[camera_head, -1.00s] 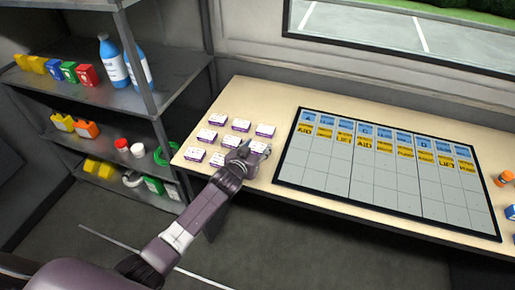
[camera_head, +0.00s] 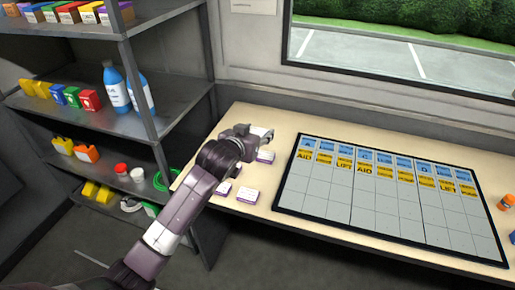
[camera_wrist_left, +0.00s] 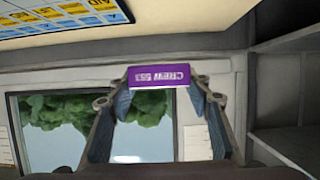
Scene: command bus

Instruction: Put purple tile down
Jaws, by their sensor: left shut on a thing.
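My left gripper (camera_head: 258,133) is above the far left part of the table (camera_head: 290,125), left of the board. In the left wrist view it is shut on a purple tile (camera_wrist_left: 159,76) with white lettering, held between the two fingertips. In the head view the arm mostly hides the held tile. White tiles with purple edges lie on the table: one (camera_head: 266,156) just below the gripper, one (camera_head: 247,195) nearer the front edge. Others are partly hidden by my arm. The gridded board (camera_head: 385,215) has blue and yellow tiles in its top rows and empty grey cells below. My right gripper is not in view.
A metal shelf unit (camera_head: 175,92) with bottles, boxes and containers stands on the left, close to my left arm. A window (camera_head: 400,45) is behind the table. An orange bottle (camera_head: 505,201) stands at the table's right end.

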